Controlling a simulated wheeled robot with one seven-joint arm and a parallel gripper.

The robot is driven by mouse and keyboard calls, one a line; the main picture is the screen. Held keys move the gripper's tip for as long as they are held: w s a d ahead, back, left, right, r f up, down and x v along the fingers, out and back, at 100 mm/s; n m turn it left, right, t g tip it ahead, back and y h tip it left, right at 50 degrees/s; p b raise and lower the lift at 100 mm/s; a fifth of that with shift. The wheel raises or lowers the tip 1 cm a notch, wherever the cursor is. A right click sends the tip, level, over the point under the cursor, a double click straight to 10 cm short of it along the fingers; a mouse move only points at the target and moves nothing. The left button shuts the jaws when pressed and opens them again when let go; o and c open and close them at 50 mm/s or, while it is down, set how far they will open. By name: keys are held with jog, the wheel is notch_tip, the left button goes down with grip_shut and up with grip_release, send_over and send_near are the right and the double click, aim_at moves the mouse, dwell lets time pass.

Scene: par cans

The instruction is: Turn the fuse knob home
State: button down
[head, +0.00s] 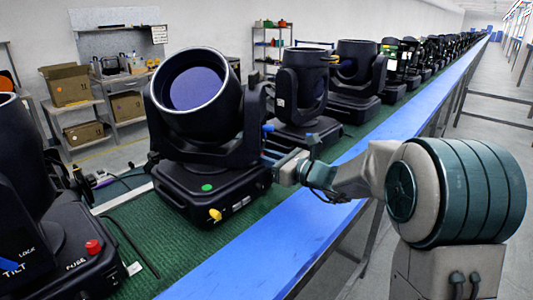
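A red knob (93,246) sits by the "FUSE" lettering on the black base of the near-left moving-head light (60,262). A yellow knob (215,214) sticks out of the front of the middle light's base (205,190); no lettering is readable there. My gripper (275,160) is at the right side of the middle light, beside its base and yoke, well right of the red knob and up and right of the yellow one. Its fingertips are small and dark against the light, so I cannot tell whether they are open, or touching it.
The lights stand in a long row on a green mat (150,225) with a blue table edge (255,262). A thin black cable (130,247) lies between the two nearest lights. Shelves with cardboard boxes (68,84) stand behind. The aisle at right is clear.

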jog(key=n+g+y+p, duration=0.1)
jog(key=g, duration=0.1)
jog(key=n+g+y+p, duration=0.1)
jog(key=n+g+p, duration=0.1)
jog(key=w+n+g+p, duration=0.1)
jog(key=g, duration=0.1)
jog(key=shift+d+r+n+g+y+p, duration=0.25)
jog(key=shift+d+n+g+y+p, duration=0.05)
jog(key=shift+y, duration=0.1)
jog(key=n+g+p, duration=0.1)
jog(key=g, duration=0.1)
jog(key=n+g+p, duration=0.1)
jog(key=g+p, duration=0.1)
jog(key=shift+w+n, duration=0.35)
jog(key=shift+n, duration=0.05)
jog(key=n+g+p, duration=0.2)
jog(key=g, duration=0.1)
jog(key=n+g+h+p, duration=0.1)
jog(key=g+p, duration=0.1)
jog(key=w+n+g+p, duration=0.1)
jog(key=n+g+p, duration=0.1)
jog(key=g, duration=0.1)
jog(key=shift+a+f+n+g+h, duration=0.2)
jog(key=shift+n+g+h, duration=0.1)
jog(key=shift+h, duration=0.1)
jog(key=shift+n+g+h+p, duration=0.4)
jog(key=shift+g+p, duration=0.05)
jog(key=shift+g, duration=0.15)
jog(key=c, duration=1.6)
grip_release()
